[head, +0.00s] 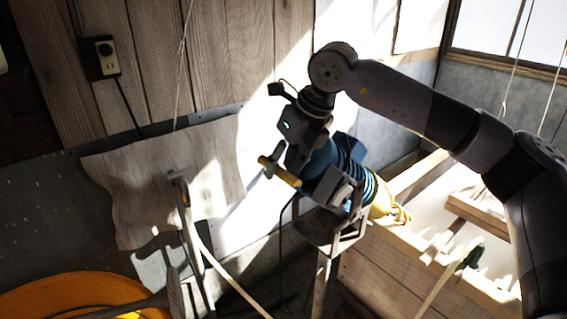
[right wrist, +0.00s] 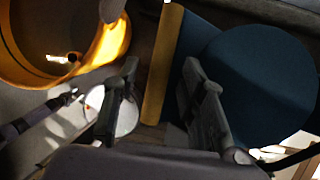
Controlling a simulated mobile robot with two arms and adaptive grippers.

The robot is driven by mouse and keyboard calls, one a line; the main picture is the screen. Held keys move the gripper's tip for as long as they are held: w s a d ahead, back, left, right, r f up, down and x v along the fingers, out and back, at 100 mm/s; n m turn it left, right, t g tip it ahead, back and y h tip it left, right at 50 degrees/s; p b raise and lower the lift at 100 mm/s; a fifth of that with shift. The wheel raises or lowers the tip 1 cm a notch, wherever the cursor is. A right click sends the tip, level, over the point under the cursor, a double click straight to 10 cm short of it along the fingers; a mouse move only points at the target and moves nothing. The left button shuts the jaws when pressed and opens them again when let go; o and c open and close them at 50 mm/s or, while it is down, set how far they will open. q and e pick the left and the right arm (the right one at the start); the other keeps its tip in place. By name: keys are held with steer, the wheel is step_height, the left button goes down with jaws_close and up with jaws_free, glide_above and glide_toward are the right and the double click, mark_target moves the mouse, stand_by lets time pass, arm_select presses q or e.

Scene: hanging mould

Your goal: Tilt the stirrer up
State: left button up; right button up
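The stirrer (head: 355,178) has a blue body, a yellow cone end and a yellow side handle (head: 286,176). It lies slanted on a grey metal stand (head: 325,232), with its yellow end pointing down to the right. My right gripper (head: 272,166) is at the handle, on the stirrer's left side. In the right wrist view, the fingers of my right gripper (right wrist: 160,85) stand apart on either side of the yellow handle (right wrist: 163,60), with small gaps showing. The blue body (right wrist: 258,85) is right of them. My left gripper does not show.
A yellow-orange round tub (head: 70,295) is at the lower left. A wooden box (head: 400,270) stands at the right under the stirrer's yellow end. A wooden board (head: 140,180) leans at the wall. Hanging ropes and an outlet (head: 106,58) are behind.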

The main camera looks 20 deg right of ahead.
steer(key=shift+c, duration=0.6)
jaws_close()
